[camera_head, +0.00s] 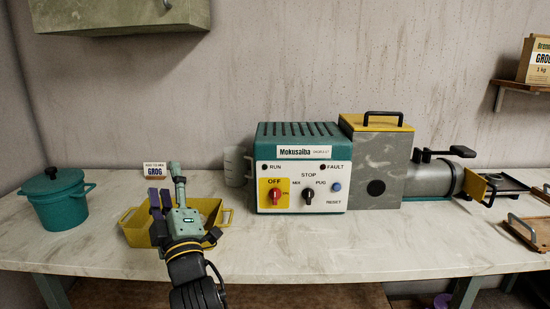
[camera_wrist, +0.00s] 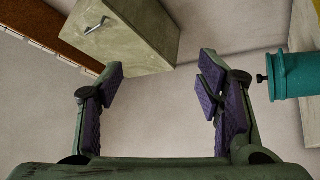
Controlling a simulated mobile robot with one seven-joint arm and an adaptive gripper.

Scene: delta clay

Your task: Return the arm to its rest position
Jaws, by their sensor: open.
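My gripper (camera_head: 167,188) is raised over the counter in the head view, in front of the yellow tub (camera_head: 140,232). The gripper and arm hide part of the tub. In the wrist view my gripper (camera_wrist: 160,85) has its two purple-padded fingers spread wide, with nothing between them. Beyond the fingers the wrist view shows bare wall and a wall cabinet (camera_wrist: 135,35). I cannot tell what lies inside the tub.
A teal lidded pot (camera_head: 57,203) stands at left. A grog sign (camera_head: 154,170) and a grey jug (camera_head: 236,166) stand behind. The Mokusaiba machine (camera_head: 300,150) fills the middle and right. The front strip of the counter (camera_head: 330,250) is clear.

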